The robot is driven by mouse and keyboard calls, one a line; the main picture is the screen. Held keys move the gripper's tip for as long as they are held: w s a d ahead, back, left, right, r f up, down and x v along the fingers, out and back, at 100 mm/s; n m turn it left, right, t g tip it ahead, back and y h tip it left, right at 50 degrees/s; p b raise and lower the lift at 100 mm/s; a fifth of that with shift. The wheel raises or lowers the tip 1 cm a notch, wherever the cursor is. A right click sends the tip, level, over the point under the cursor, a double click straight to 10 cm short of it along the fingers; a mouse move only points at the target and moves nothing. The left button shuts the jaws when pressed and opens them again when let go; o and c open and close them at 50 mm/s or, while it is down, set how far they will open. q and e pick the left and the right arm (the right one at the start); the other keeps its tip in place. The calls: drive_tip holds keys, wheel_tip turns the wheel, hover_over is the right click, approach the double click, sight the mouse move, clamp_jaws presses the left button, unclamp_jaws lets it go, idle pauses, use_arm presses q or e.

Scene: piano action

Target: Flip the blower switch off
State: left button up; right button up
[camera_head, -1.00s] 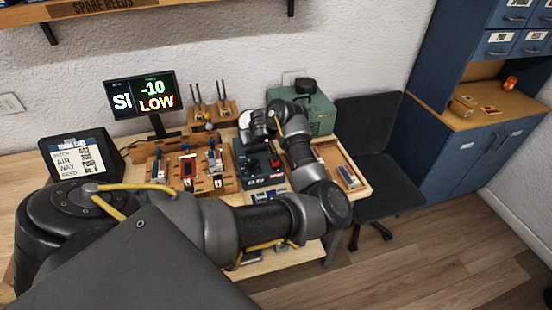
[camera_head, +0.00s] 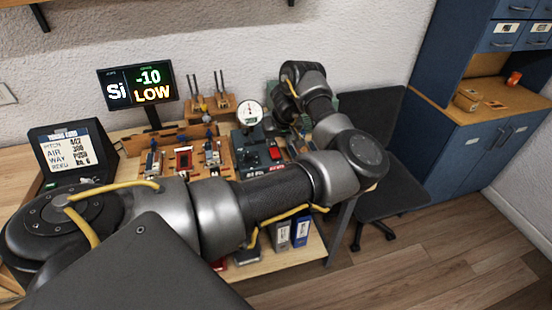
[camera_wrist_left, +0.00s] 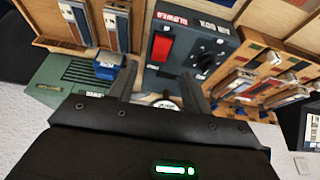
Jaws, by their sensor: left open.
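The red blower switch (camera_head: 274,153) sits on the dark control box (camera_head: 252,160) on the bench. In the left wrist view the switch (camera_wrist_left: 160,47) lies beside its red BLOWER label and left of a black knob (camera_wrist_left: 205,61). Which way the switch is tipped, I cannot tell. My left gripper (camera_wrist_left: 159,72) is open and empty, its two fingers pointing toward the box, with the switch just beyond and between the tips. No contact shows. In the head view my wrist hangs behind the box, and the fingers are hard to make out. My right gripper is not in view.
A round white gauge (camera_head: 250,113) stands at the back of the box. A green case (camera_wrist_left: 70,76) is near my left finger in the wrist view. Wooden reed racks (camera_head: 183,158) stand left of the box.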

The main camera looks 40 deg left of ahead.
sight(275, 153)
use_arm(q)
drive_tip(key=x, duration=0.6)
drive_tip(key=shift+a+f+b, duration=0.2)
drive_tip(key=shift+f+b, duration=0.1)
drive_tip(key=shift+w+a+f, duration=0.1)
drive_tip(key=shift+f, duration=0.4)
